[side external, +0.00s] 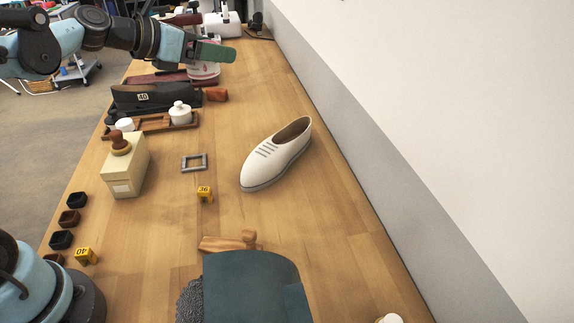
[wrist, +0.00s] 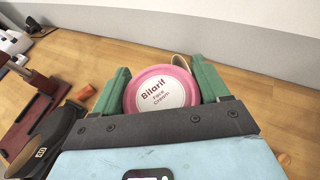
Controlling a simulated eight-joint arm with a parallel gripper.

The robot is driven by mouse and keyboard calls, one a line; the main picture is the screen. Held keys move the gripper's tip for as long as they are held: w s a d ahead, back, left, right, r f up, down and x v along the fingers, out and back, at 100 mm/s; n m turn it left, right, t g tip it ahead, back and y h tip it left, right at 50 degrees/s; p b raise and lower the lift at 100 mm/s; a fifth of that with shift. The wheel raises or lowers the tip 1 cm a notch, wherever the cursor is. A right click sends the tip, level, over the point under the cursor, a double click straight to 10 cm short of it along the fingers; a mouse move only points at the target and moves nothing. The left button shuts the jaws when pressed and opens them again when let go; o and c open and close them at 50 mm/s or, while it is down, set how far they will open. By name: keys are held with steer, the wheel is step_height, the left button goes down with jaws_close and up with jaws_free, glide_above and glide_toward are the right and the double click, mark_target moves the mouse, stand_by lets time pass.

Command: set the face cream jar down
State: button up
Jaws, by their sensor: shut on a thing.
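The face cream jar (wrist: 160,92) has a pink rim and a white lid reading "Bilarif Face Cream". It sits between the two green fingers of my gripper (wrist: 161,86), which is shut on it. In the side external view the white and pink jar (side external: 204,73) shows partly below my gripper (side external: 213,50), near the far part of the table. A finger hides its upper part. I cannot tell from these views whether its base touches the tabletop.
The wooden table (side external: 235,110) is clear right of the jar, up to a white shoe (side external: 277,155). A black shoe (side external: 150,97), a tray with a white lidded pot (side external: 180,113), and a cream box (side external: 125,167) stand nearer. A wall borders the right side.

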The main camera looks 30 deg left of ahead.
steer(key=w+f, duration=0.6)
glide_above(232, 129)
steer(key=shift+n+y, duration=0.4)
step_height(232, 129, down, 15)
steer(key=shift+f, duration=2.15)
steer(key=shift+f, duration=0.1)
steer(key=o, duration=1.1)
steer(key=shift+o, duration=0.2)
